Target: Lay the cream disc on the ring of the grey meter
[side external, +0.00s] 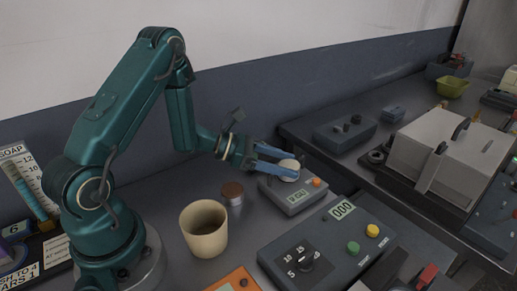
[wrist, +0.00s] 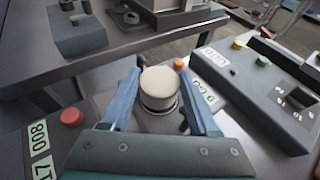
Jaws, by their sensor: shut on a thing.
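The cream disc (side external: 289,164) is between the blue fingers of my gripper (side external: 276,163), over the grey meter (side external: 296,202). In the wrist view the disc (wrist: 160,80) is pale and round, and my gripper (wrist: 160,78) is shut on it with a finger on either side. The meter has a small display and an orange button (wrist: 179,64). A dark and silver ring edge (wrist: 159,108) shows just under the disc; most of the ring is hidden. I cannot tell whether the disc touches it.
A larger grey meter (side external: 335,243) with green and yellow buttons lies in front. A raised bench with a grey control box (side external: 345,133) is behind to the right.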

